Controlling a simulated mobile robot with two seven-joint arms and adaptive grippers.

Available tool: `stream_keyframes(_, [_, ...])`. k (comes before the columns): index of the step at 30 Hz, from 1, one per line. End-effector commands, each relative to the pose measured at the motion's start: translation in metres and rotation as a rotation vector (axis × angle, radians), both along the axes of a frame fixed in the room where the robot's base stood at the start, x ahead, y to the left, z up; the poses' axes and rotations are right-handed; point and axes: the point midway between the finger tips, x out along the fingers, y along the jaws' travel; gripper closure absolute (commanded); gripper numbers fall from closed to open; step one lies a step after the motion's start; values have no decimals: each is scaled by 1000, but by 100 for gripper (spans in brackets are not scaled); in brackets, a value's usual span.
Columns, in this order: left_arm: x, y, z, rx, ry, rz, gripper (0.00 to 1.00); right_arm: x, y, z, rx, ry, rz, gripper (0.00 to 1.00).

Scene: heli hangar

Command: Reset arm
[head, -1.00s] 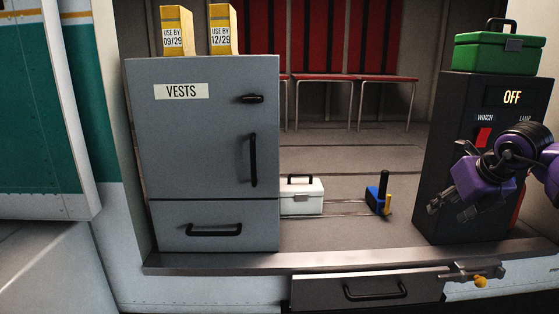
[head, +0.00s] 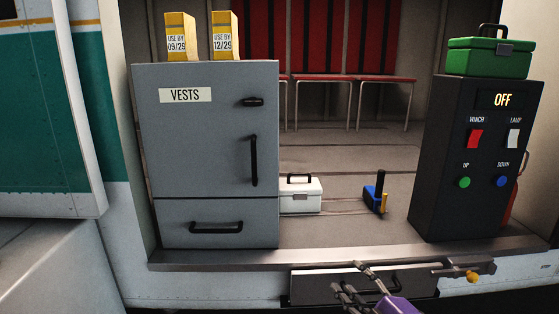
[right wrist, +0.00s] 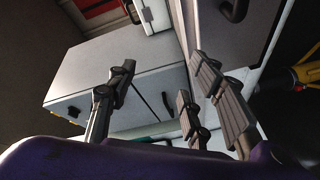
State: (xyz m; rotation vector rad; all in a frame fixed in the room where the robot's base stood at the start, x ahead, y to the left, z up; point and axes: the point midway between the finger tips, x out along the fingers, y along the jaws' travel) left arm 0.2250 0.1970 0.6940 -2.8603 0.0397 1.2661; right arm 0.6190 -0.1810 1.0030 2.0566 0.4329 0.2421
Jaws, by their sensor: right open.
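My right gripper (head: 358,284) is low at the bottom of the head view, in front of the drawer below the cabin sill. Its purple wrist shows at the bottom edge. In the right wrist view its grey fingers (right wrist: 165,95) are spread apart with nothing between them. The dark control panel (head: 462,160) stands at the right; its display reads OFF. It has a red winch switch (head: 475,139), a white lamp switch (head: 514,139), a green UP button (head: 464,182) and a blue DOWN button (head: 502,181). My left gripper is not in view.
A grey VESTS cabinet (head: 205,125) with two yellow boxes on top stands at the left. A white case (head: 300,197) and a blue tool (head: 374,194) are on the cabin floor. A green case (head: 489,58) sits on the panel. A latch (head: 462,270) juts out below the sill.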

Motion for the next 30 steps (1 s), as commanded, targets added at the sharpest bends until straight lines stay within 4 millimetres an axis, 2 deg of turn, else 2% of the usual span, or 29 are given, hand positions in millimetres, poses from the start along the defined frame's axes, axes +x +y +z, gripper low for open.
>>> stream_keyframes(1, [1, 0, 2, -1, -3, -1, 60, -22, -6, -34, 97, 103, -67, 53])
stream_keyframes(5, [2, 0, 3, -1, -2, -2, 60, -80, -17, -115, 298, 344, -221, 53])
stream_keyframes(6, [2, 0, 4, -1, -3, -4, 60, -101, -19, -137, 355, 415, -266, 53])
stream_keyframes(8, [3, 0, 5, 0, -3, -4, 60, -135, -20, -169, 439, 516, -334, 53])
stream_keyframes(9, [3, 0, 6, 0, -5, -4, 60, -159, -20, -188, 494, 580, -376, 53])
stream_keyframes(13, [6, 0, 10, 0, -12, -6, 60, -242, -16, -240, 668, 764, -521, 53])
stream_keyframes(15, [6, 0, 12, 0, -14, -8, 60, -286, -13, -259, 747, 830, -593, 53])
stream_keyframes(18, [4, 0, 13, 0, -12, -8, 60, -336, -13, -278, 802, 890, -682, 53])
stream_keyframes(21, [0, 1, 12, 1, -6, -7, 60, -370, -13, -290, 820, 932, -736, 53])
stream_keyframes(25, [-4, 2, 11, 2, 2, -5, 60, -390, -15, -296, 818, 956, -761, 53])
stream_keyframes(30, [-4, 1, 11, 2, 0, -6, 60, -393, -15, -297, 815, 959, -763, 53])
